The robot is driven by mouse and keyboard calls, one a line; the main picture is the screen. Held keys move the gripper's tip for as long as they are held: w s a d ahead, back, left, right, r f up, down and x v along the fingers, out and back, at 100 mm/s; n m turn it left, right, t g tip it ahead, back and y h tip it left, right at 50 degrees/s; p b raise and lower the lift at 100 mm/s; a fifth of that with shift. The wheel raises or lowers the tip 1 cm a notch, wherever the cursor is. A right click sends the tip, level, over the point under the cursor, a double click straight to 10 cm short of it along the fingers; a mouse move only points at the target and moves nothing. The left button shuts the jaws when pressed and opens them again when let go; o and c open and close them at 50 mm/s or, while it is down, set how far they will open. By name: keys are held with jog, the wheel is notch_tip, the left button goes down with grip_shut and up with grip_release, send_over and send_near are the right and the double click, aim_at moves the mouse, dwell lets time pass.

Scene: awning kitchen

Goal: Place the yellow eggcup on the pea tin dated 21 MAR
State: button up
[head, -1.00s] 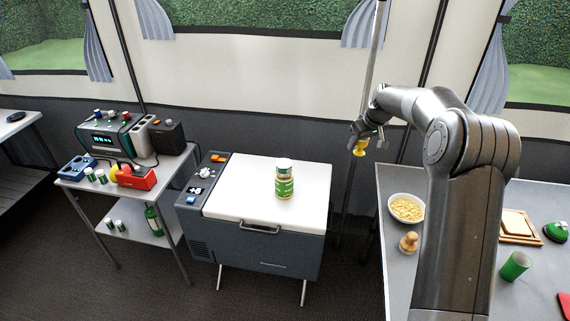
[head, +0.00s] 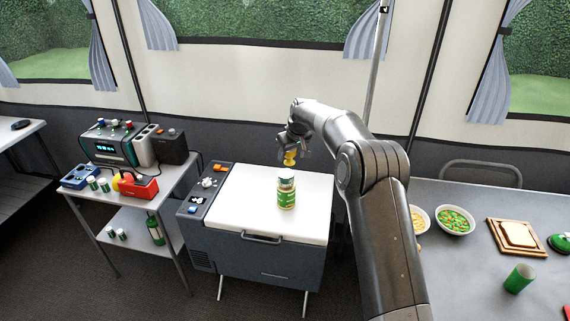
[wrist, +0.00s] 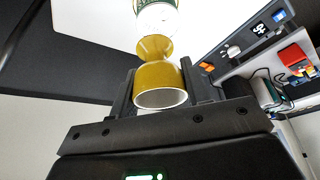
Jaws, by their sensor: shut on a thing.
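The yellow eggcup (head: 290,160) is in my gripper (head: 291,151), in the air over the back of the cool box, behind the jar in the head view. In the wrist view the eggcup (wrist: 160,82) sits between both fingers, its open rim toward the camera. Small green-and-white tins stand at the left: two on the side table's top, a left one (head: 92,184) and a right one (head: 104,185), and two on its lower shelf, a left one (head: 111,234) and a right one (head: 122,235). Their dates are too small to read.
A green-labelled jar (head: 286,193) stands on the white cool box lid (head: 245,195). The side table (head: 135,200) also holds a red device (head: 139,188), a blue device (head: 79,177) and a radio-like unit (head: 110,145). A table (head: 460,270) with bowls is at right.

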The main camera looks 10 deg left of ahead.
aim_at(286, 160)
jog(key=shift+w+a+f, duration=0.1)
jog(key=shift+a+f, duration=0.3)
jog(key=shift+a, duration=0.3)
jog(key=shift+f, duration=2)
jog(key=shift+f, duration=0.1)
jog(key=o, duration=1)
jog(key=v, duration=1.2)
